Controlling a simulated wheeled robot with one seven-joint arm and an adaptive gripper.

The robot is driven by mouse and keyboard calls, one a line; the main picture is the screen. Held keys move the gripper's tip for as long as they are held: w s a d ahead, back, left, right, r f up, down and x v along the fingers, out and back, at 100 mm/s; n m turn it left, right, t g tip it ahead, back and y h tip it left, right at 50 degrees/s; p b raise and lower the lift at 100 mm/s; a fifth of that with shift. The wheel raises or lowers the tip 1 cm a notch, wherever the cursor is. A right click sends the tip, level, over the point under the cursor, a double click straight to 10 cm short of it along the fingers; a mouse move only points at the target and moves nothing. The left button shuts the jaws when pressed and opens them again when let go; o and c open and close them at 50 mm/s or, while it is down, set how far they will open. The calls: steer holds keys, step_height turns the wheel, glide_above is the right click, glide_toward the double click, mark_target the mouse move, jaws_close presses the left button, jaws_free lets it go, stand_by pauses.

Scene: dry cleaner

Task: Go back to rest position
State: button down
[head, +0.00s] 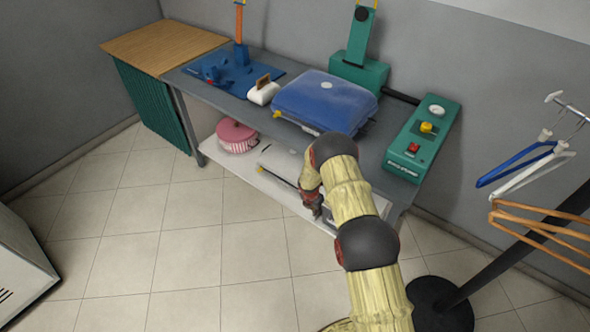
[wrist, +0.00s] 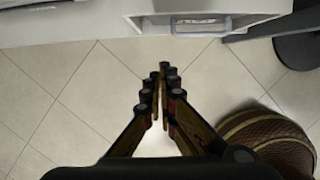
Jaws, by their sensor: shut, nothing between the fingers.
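My gripper (head: 314,207) is in front of the workbench, near the front edge of its lower shelf, at the end of my yellow arm. In the wrist view my gripper (wrist: 160,70) points forward above the tiled floor. Its fingers meet at the tips and hold nothing. My arm hides part of the lower shelf and of the bench's front edge in the head view.
The grey workbench (head: 388,135) carries a blue press (head: 325,100) and a green control box (head: 422,138). A pink round box (head: 237,136) sits on the white lower shelf (head: 215,152). A hanger rack (head: 520,238) stands right.

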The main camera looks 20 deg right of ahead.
steer(key=s+r+m+g, duration=0.3)
steer(key=s+m, duration=0.8)
steer(key=s, duration=0.1)
steer(key=s+a+r+m, duration=0.2)
steer(key=s+r+m, duration=0.2)
steer(key=r, duration=0.6)
steer(key=s+a+r+m, duration=0.1)
steer(key=s+r+m, duration=0.2)
steer(key=r, duration=0.7)
steer(key=s+a+r+m, duration=0.2)
steer(key=s+r+m, duration=0.2)
steer(key=r, duration=0.6)
steer(key=s+a+r+m+t, duration=0.1)
steer(key=s+a+r+t, duration=0.1)
steer(key=s+r, duration=0.4)
steer(key=s+a+r+m+t+y, duration=0.1)
steer(key=s+r, duration=0.5)
steer(key=r, duration=0.6)
steer(key=s+a+r+m+t+y, duration=0.1)
steer(key=s+a+r+t, duration=0.1)
steer(key=s+r, duration=0.4)
step_height(320, 180, up, 3)
steer(key=shift+s+a+r+m+t, duration=0.15)
steer(key=shift+a+m+t, duration=0.15)
steer(key=shift+t, duration=0.6)
